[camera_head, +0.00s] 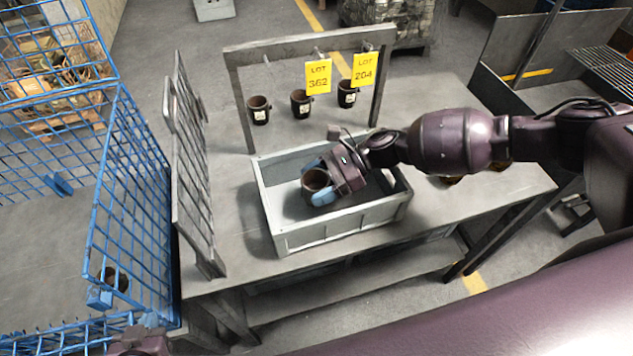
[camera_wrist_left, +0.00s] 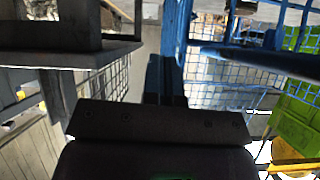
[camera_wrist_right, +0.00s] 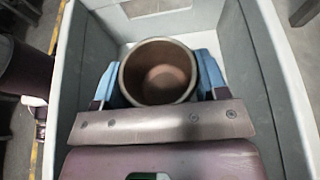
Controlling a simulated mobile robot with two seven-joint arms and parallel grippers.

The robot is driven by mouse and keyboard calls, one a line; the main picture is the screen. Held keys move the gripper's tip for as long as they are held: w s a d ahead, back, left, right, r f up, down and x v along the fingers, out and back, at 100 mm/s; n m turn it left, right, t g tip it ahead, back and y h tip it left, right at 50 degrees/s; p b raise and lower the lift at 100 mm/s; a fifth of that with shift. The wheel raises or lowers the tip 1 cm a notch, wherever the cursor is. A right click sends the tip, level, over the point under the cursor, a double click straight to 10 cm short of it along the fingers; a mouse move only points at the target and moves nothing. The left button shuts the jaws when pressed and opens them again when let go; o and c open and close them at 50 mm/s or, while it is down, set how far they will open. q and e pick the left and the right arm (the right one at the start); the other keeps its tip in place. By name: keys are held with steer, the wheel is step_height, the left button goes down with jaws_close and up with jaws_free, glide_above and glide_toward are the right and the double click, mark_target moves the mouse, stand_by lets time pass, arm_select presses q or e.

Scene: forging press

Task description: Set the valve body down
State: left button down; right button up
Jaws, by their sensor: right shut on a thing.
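The valve body (camera_head: 316,181) is a dark, cup-shaped part with a brown, hollow inside. My right gripper (camera_head: 321,187) is shut on it, with blue fingers on either side. It is inside the grey crate (camera_head: 340,232) on the table, below the rim. In the right wrist view the valve body (camera_wrist_right: 158,72) has its open mouth towards the camera, between the fingers. I cannot tell whether its underside touches the crate floor. My left gripper (camera_head: 150,320) is low at the left by the blue cage. In the left wrist view its fingers (camera_wrist_left: 163,82) look together and empty.
A grey mesh panel (camera_head: 188,160) stands left of the crate. The blue cage (camera_head: 130,200) is at the left. The table (camera_head: 455,200) has bare room right of the crate.

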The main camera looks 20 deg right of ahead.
steer(key=shift+f, duration=0.15)
steer(key=shift+f+b, duration=0.2)
steer(key=shift+b, duration=0.1)
steer(key=shift+f, duration=0.25)
steer(key=o, duration=1.2)
steer(key=shift+s+f, duration=0.15)
steer(key=shift+c, duration=0.2)
